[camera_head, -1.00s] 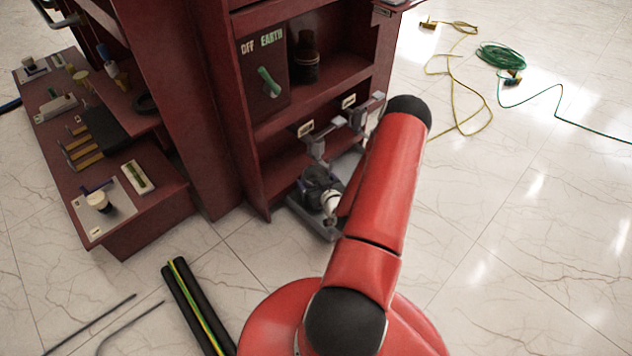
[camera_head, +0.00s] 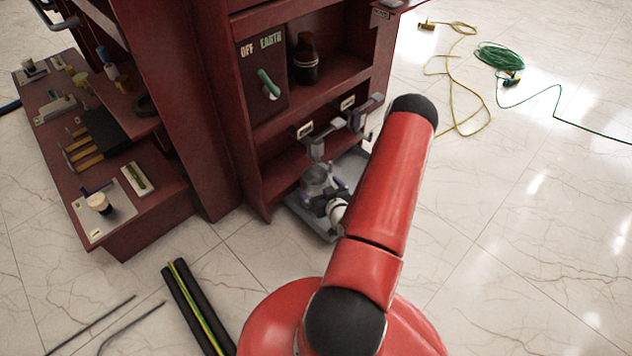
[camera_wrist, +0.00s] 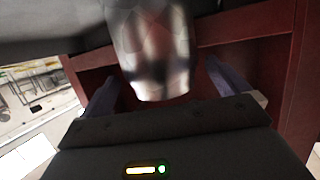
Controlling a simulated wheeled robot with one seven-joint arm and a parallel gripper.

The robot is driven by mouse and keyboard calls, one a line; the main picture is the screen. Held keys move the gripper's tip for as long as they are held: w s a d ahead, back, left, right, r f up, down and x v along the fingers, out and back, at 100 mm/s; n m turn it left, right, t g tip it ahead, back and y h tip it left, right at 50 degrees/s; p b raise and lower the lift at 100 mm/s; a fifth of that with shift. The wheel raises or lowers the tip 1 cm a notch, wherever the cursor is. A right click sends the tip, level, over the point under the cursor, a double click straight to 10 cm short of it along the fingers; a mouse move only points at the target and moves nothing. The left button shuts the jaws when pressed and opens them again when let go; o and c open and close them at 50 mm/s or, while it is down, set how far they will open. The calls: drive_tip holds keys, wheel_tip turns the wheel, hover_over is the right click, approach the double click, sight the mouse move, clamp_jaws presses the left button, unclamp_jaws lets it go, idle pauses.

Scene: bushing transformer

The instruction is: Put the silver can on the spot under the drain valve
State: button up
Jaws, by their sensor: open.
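The silver can (camera_head: 316,179) stands on the grey tray (camera_head: 308,218), below the left of two grey valves (camera_head: 318,150) in the head view. In the wrist view the can (camera_wrist: 152,45) is large and blurred, ahead of my gripper (camera_wrist: 163,88). The two purple-grey fingers are open, one to each side, with gaps between them and the can. In the head view my gripper (camera_head: 328,203) is just in front of the can, low over the tray. The spot under the can cannot be made out.
A second valve (camera_head: 358,122) is to the right. A red cabinet (camera_head: 262,150) encloses the tray's back, with a shelf and dark bottle (camera_head: 306,60) above. My red arm hides the tray's right side.

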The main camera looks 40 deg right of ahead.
drive_tip(key=v, duration=0.7)
drive_tip(key=shift+s, duration=0.4)
drive_tip(key=shift+s+a+r, duration=0.1)
drive_tip(key=shift+a, duration=0.05)
